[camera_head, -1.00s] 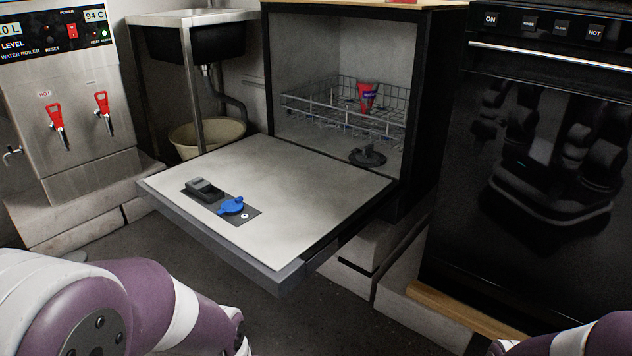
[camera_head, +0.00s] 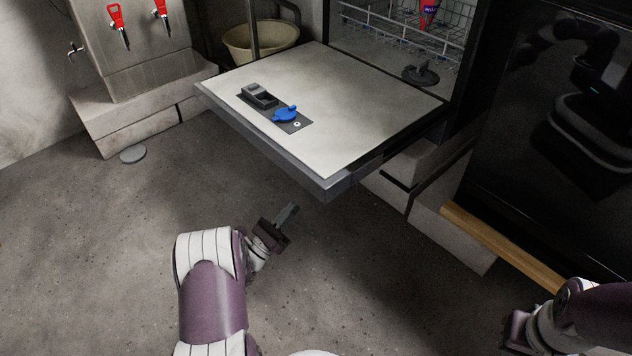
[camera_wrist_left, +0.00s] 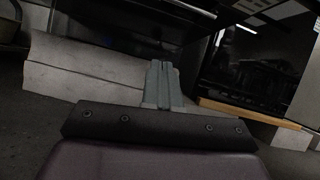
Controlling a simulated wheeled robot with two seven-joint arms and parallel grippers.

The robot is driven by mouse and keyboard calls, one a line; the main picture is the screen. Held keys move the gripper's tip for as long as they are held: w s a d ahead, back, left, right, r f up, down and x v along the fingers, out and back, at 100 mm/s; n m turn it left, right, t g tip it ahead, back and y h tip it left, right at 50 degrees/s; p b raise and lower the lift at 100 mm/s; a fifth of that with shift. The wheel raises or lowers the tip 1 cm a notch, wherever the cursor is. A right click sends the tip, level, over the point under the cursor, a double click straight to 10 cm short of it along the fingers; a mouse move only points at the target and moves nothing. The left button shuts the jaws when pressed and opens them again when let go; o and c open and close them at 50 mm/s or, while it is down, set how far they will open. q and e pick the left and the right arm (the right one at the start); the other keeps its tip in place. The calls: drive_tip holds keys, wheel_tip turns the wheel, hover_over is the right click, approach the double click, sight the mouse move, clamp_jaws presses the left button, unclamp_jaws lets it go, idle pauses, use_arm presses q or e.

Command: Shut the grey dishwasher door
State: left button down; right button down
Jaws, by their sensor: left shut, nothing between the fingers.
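The dishwasher door (camera_head: 345,105) hangs open, lying flat out from the dishwasher, with its pale inner face up and a grey front edge (camera_head: 265,150). A dark dispenser with a blue cap (camera_head: 286,114) is set in that face. My left gripper (camera_head: 290,212) is shut and empty, below and in front of the door's front edge, apart from it. The left wrist view shows its closed fingers (camera_wrist_left: 163,82) with the door's dark underside (camera_wrist_left: 130,25) above. My right arm shows at the lower right; its fingers cannot be made out.
A wire rack (camera_head: 400,32) with a red item (camera_head: 429,12) is inside the dishwasher. A black oven (camera_head: 560,150) stands to the right, with a wooden strip (camera_head: 500,247) at its base. A water boiler (camera_head: 135,45) and beige basin (camera_head: 262,42) are behind left. The floor in front is clear.

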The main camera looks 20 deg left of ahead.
use_arm(q)
drive_tip(key=w+d+r+m+b, duration=0.1)
drive_tip(key=w+d+r+b, duration=0.1)
drive_tip(key=r, duration=0.3)
drive_tip(key=w+d+r+m+h+b, duration=0.1)
drive_tip(key=w+d+r+b, duration=0.1)
drive_tip(key=w+r, duration=0.3)
drive_tip(key=shift+t+b, duration=0.3)
drive_tip(key=shift+b, duration=0.3)
